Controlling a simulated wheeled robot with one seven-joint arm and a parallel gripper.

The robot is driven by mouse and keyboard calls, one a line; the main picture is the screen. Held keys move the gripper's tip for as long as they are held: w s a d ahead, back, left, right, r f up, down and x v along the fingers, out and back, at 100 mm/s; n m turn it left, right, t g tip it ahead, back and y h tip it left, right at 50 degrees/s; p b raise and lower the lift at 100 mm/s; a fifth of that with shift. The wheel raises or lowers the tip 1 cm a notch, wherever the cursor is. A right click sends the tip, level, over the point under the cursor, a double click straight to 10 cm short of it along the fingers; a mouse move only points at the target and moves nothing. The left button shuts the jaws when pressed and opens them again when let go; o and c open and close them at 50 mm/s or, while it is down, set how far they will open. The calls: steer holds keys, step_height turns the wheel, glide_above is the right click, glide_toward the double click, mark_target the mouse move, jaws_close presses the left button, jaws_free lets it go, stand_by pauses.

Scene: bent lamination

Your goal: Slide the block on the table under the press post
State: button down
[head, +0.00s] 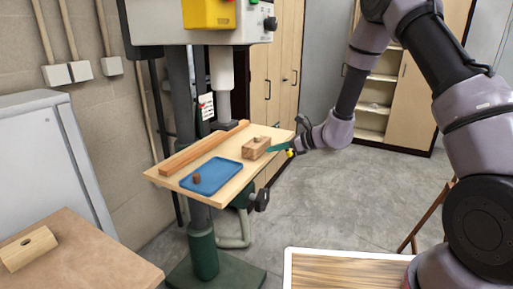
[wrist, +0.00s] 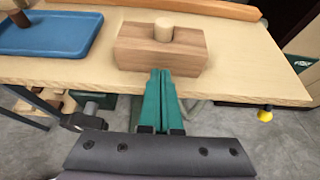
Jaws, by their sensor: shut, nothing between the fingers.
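The light wooden block (head: 256,149) sits on the wooden press table (head: 165,177), toward its right side. In the wrist view the block (wrist: 140,54) lies lengthwise across the picture, with a short round peg (wrist: 163,27) on its top. The pale press post (head: 221,72) hangs down above the table, behind and left of the block. My gripper (head: 270,150) reaches in from the right. Its green fingers are together and empty, and in the wrist view the fingertips (wrist: 161,73) are at the block's near long face. I cannot tell whether they touch it.
A blue tray (head: 225,178) with a small brown piece (head: 197,178) lies left of the block. A long wooden strip (head: 190,154) runs along the table's back. A yellow knob (wrist: 265,115) sticks out below the table edge. Bare table surrounds the block's right end.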

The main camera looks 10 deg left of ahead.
mark_target(263, 142)
steer(key=shift+a, duration=0.15)
steer(key=shift+w+a, duration=0.8)
steer(key=shift+a, duration=1.35)
steer(key=shift+w+a, duration=0.8)
steer(key=shift+a, duration=1.4)
steer(key=shift+w+a, duration=0.8)
steer(key=shift+a, duration=1.35)
steer(key=shift+s+d+r, duration=0.15)
steer(key=shift+s+d, duration=0.35)
steer(key=shift+d, duration=0.9)
steer(key=shift+s+d+r, duration=0.2)
steer(key=shift+s+d, duration=0.3)
steer(key=shift+d, duration=0.95)
steer(key=shift+s+d+r, duration=0.15)
steer(key=shift+s+d, duration=0.35)
steer(key=shift+d, duration=0.9)
